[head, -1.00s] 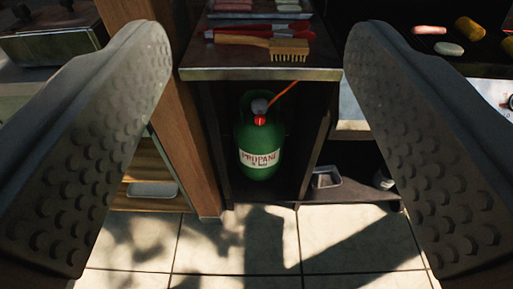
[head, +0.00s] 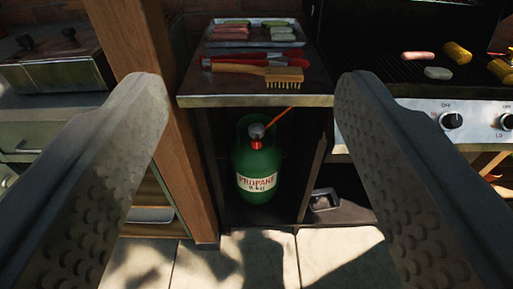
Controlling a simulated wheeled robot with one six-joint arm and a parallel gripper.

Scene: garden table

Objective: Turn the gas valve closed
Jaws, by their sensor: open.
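A green propane tank (head: 257,165) with a white "PROPANE" label stands upright in the dark open cabinet below the side shelf. The gas valve (head: 256,131) sits on its top, a grey knob above a red collar, with an orange hose (head: 278,119) running up to the right. My gripper (head: 252,100) is open and empty. Its two textured fingers frame the cabinet left and right, and touch nothing that I can see. The tank shows between and beyond them.
A wooden post (head: 165,110) stands left of the cabinet. The shelf (head: 255,100) above the tank holds a brush (head: 285,75), red-handled tools and a food tray (head: 255,32). A grill with knobs (head: 451,120) is at right. A small metal tray (head: 323,200) lies low beside the tank.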

